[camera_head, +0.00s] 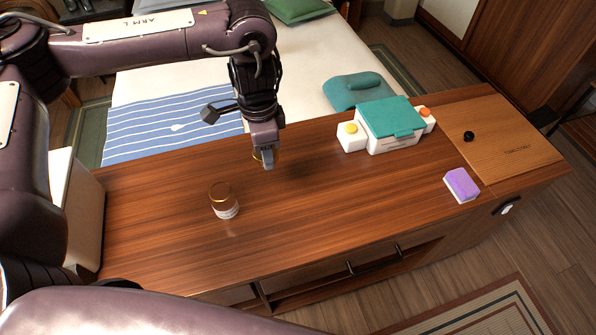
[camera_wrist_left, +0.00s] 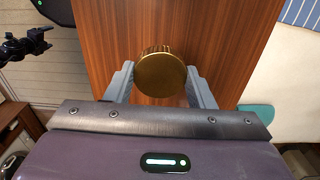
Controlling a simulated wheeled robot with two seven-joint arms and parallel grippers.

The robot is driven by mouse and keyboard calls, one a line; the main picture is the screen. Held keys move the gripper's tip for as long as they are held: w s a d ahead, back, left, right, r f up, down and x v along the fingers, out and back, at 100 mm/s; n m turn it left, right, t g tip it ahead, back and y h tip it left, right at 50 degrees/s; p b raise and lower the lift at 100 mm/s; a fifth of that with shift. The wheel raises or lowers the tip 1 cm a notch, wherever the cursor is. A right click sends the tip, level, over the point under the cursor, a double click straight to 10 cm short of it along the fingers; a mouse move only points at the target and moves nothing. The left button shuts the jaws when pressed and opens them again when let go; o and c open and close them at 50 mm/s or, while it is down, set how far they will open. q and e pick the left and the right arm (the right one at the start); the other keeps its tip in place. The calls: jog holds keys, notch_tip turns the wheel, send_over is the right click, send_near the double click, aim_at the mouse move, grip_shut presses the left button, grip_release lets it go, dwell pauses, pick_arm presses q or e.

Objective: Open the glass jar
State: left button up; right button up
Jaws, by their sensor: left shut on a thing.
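The glass jar (camera_head: 226,208) stands upright on the wooden counter, left of the middle in the head view. It has a white lower part and a brownish, see-through upper part with a gold-coloured rim. My left gripper (camera_head: 265,160) is to the right of the jar and above the counter, apart from the jar. It is shut on a round gold lid, which shows between its two fingers in the left wrist view (camera_wrist_left: 161,75). In the head view the fingers mostly hide the lid. My right gripper is out of view.
The counter (camera_head: 310,225) is clear around the jar. A white box with a teal lid (camera_head: 390,118), a purple-and-white sponge (camera_head: 461,185) and a wooden board (camera_head: 505,150) with a black knob are to the right. A bed (camera_head: 190,90) lies behind.

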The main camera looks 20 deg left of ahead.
pick_arm(q)
jog(key=m+p, duration=0.1)
jog(key=m, duration=0.1)
jog(key=r+m+p, duration=0.1)
jog(key=m, duration=0.1)
jog(key=r+m+p, duration=0.1)
jog(key=m, duration=0.1)
jog(key=shift+s+a+m, duration=0.35)
jog(key=shift+a+m, duration=0.05)
jog(key=m, duration=0.1)
jog(key=m+p, duration=0.1)
jog(key=m, duration=0.1)
jog(key=shift+a+f, duration=0.1)
jog(key=shift+a, duration=0.25)
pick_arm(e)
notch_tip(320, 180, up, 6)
pick_arm(q)
jog(key=b, duration=0.5)
send_over(266, 200)
jog(key=shift+m, duration=0.3)
notch_tip(266, 200, down, 16)
jog(key=shift+f, duration=2)
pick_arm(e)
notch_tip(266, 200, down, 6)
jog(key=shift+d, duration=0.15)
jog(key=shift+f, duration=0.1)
